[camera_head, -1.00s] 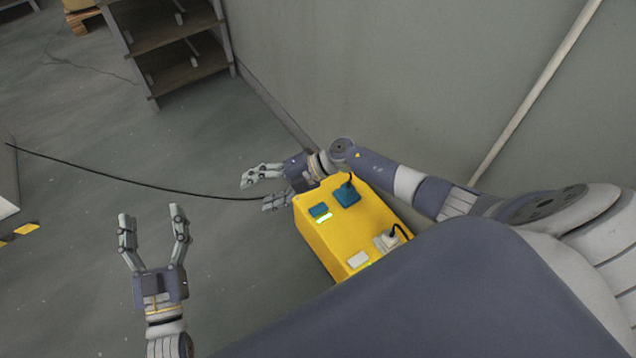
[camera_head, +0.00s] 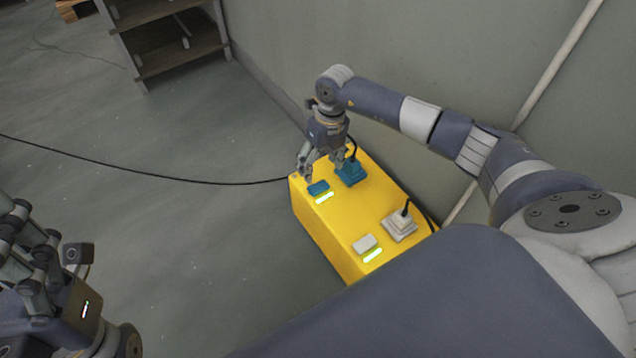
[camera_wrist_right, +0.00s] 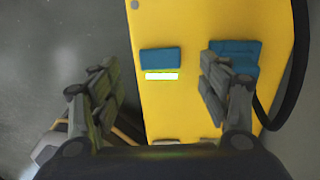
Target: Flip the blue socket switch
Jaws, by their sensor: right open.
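The blue socket switch (camera_head: 318,188) is a small rocker on top of the yellow power box (camera_head: 330,235), with a lit strip in front of it. In the right wrist view the blue switch (camera_wrist_right: 160,59) lies between the spread fingers. A blue plug (camera_head: 351,172) sits in the socket beside it; the right finger overlaps this plug (camera_wrist_right: 240,55) in the wrist view. My right gripper (camera_head: 318,167) is open, pointing down over the box's far end, close behind the switch. Contact cannot be told. My left gripper (camera_head: 45,255) is at the lower left, its opening unclear.
A white switch (camera_head: 364,244) with a lit strip and a white plug (camera_head: 400,224) are at the box's near end. A black cable (camera_head: 150,178) crosses the floor to the box. A wall stands at the right, shelves (camera_head: 180,50) at the back.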

